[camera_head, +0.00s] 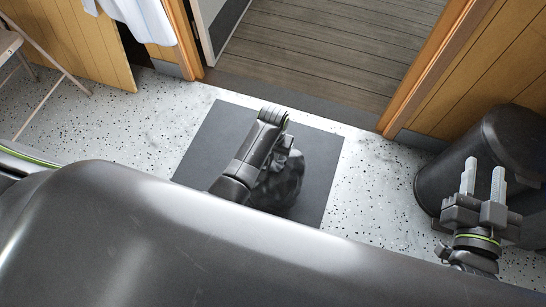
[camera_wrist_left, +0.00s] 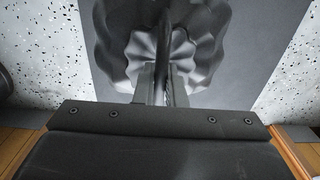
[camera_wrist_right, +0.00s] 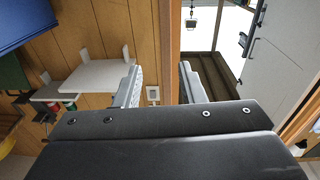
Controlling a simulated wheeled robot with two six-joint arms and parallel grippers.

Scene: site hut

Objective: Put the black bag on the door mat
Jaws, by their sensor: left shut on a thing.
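The black bag (camera_head: 282,182) is over the dark grey door mat (camera_head: 215,140) in the head view, partly hidden by my left arm. In the left wrist view the bag (camera_wrist_left: 205,40) hangs below the jaws with its gathered top between them, and the mat (camera_wrist_left: 262,55) lies behind it. My left gripper (camera_wrist_left: 160,85) is shut on the bag's top. I cannot tell whether the bag's bottom touches the mat. My right gripper (camera_head: 483,180) is at the right of the head view, fingers apart and empty; its open fingers (camera_wrist_right: 160,85) also show in the right wrist view.
A black bin (camera_head: 436,185) stands at the right, close to my right gripper. A doorway with a wooden deck (camera_head: 330,50) lies beyond the mat. A folding chair (camera_head: 12,45) and a hanging white cloth (camera_head: 145,15) are at the upper left. Speckled floor (camera_head: 110,120) around the mat is clear.

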